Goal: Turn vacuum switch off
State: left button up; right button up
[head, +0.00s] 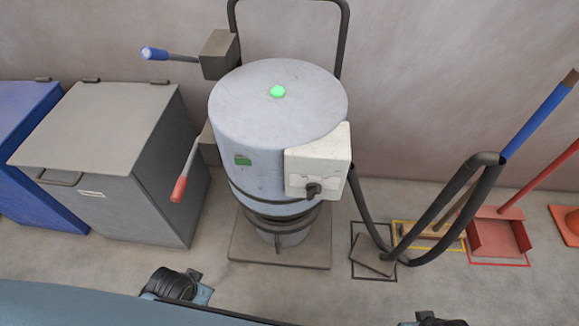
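The vacuum (262,125) is a large blue-grey drum standing on a dark base plate in the middle of the head view. A green light (277,91) glows on its top. A white switch box (328,150) is fixed to the front right of the drum. A dark rotary knob (314,188) sits low on the box's front face; its exact setting is too small to read. Neither of my grippers can be made out.
Two levers, one with a blue grip (154,54) and one with a red grip (179,189), stick out left of the drum. A grey bin (105,155) stands left. A black hose (445,205) and a red dustpan (499,235) are right. Bare floor lies in front.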

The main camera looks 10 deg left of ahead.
aim_at(314, 189)
jog(key=z, duration=1.25)
jog(key=k, duration=0.95)
jog(key=u, duration=1.85)
